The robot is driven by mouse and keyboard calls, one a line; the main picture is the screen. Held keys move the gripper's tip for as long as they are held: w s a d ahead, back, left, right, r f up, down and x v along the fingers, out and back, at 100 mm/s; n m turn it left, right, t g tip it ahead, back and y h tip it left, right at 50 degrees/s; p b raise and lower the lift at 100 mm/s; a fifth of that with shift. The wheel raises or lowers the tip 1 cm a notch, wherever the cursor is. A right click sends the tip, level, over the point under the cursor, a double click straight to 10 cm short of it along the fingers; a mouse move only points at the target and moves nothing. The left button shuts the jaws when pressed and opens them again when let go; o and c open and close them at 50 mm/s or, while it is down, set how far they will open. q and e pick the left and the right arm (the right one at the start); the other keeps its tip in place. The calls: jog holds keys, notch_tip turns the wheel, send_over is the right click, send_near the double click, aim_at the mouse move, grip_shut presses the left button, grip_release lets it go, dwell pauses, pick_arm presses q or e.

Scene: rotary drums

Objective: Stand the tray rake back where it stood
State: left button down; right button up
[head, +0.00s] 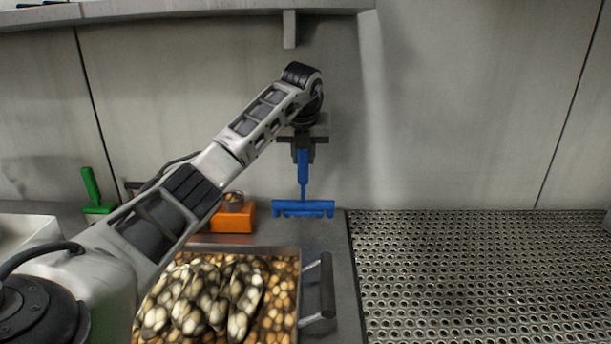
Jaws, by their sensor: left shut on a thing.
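The blue tray rake (303,208) hangs upright, handle up and toothed head down, over the back of the grey counter near the wall. My left gripper (303,150) is shut on the top of its handle. Whether the rake's head touches the counter or is just above it, I cannot tell. My right gripper is not in view.
An orange block (232,218) with a small round cup stands left of the rake. A green tool (93,190) stands farther left. A tray (301,263) of mottled, bean-like pieces with a dark handle is in front. A perforated metal surface (480,270) lies to the right.

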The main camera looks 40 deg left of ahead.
pick_arm(q)
jog(key=shift+w+f, duration=0.1)
jog(key=shift+f, duration=2.05)
jog(key=c, duration=1.2)
grip_release()
jog(key=v, duration=1.2)
